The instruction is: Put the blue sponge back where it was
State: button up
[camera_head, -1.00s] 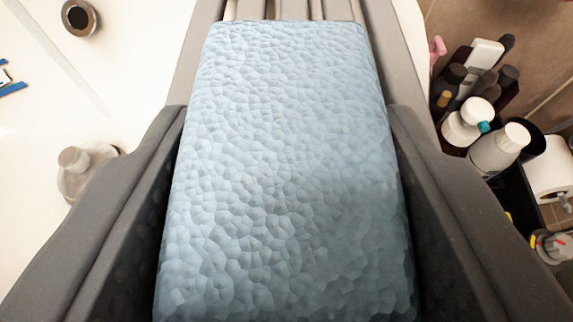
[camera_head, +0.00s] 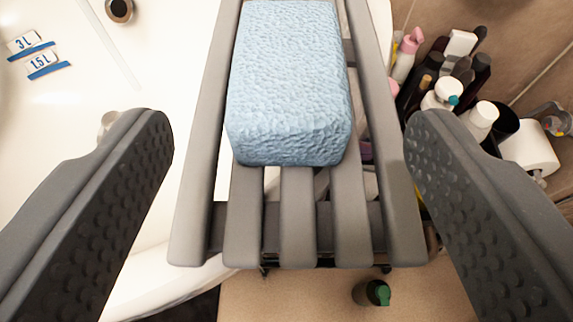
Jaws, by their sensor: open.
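The blue sponge (camera_head: 288,85) is a light blue, textured block. It rests on a grey slatted rack (camera_head: 298,222) at the upper middle of the view, lying lengthwise along the slats. My gripper (camera_head: 290,140) is open, with one dark dimpled finger at the left and one at the right. The fingers are well apart from the sponge's sides and nothing is between them in contact. The sponge's far end is cut off at the top of the view.
A white tub (camera_head: 80,100) with a drain (camera_head: 119,10) lies left, bearing 3L and 1.5L labels. Several bottles (camera_head: 480,120) and a toilet paper roll (camera_head: 530,150) crowd the right. A green-capped bottle (camera_head: 372,292) stands below the rack.

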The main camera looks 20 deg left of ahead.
jog(key=shift+p+v, duration=0.45)
jog(key=shift+v, duration=2.15)
jog(key=shift+f, duration=0.15)
jog(key=d+r+m+t, duration=0.1)
jog(key=d+r, duration=0.4)
jog(key=r, duration=0.7)
jog(key=d+r+t, duration=0.1)
jog(key=d+r, duration=0.3)
jog(key=r, duration=0.8)
jog(key=s+d+r+m+h, duration=0.1)
jog(key=s+d+r, duration=0.2)
jog(key=r, duration=0.6)
jog(key=s+d+r+m+h, duration=0.1)
jog(key=s+d+r, duration=0.3)
jog(key=s+r, duration=0.4)
jog(key=shift+r+t+h, duration=0.3)
jog(key=shift+r+h, duration=0.2)
jog(key=shift+h, duration=0.3)
